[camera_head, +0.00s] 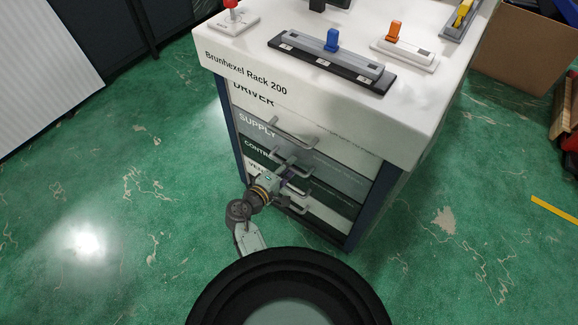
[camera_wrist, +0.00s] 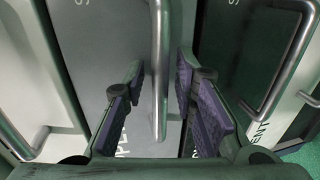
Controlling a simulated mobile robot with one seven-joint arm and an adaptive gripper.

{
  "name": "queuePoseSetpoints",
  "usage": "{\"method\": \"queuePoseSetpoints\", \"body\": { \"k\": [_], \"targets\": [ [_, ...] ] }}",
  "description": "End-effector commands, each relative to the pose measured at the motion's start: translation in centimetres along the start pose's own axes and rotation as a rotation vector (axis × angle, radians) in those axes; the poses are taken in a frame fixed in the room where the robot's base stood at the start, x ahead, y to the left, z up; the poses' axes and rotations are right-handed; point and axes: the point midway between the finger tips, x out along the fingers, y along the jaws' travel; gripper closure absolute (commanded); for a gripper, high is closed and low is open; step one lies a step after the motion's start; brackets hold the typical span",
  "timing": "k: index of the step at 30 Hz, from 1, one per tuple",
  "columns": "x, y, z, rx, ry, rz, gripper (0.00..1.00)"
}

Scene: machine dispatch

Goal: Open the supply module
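The supply module (camera_head: 257,127) is a grey drawer front labelled SUPPLY, second from the top in the rack. It looks flush with its neighbours. Its metal bar handle (camera_wrist: 158,70) runs down the middle of the wrist view, in front of the grey panel (camera_wrist: 110,50). My gripper (camera_head: 286,174) is at the handles on the front of the rack. In the wrist view my gripper (camera_wrist: 160,82) is open, with a purple-padded finger on each side of the bar. Gaps show between the bar and both fingers. In the head view my gripper partly hides the lower handles.
The rack (camera_head: 215,75) has a white top carrying a blue-handled slider (camera_head: 331,40), an orange switch (camera_head: 393,32) and a red knob (camera_head: 231,4). The dark control drawer (camera_head: 258,150) lies just below supply. A cardboard box (camera_head: 525,50) stands right. Green floor at left is clear.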

Motion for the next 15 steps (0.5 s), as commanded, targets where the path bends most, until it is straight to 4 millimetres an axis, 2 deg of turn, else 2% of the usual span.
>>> {"method": "queuePoseSetpoints", "body": {
  "k": [1,10,15],
  "targets": [
    [-0.01,0.0,0.0,0.0,0.0,0.0,0.8],
    [-0.03,0.0,0.0,0.0,0.0,0.0,1.0],
    [-0.03,0.0,0.0,0.0,0.0,0.0,1.0]
  ]
}}
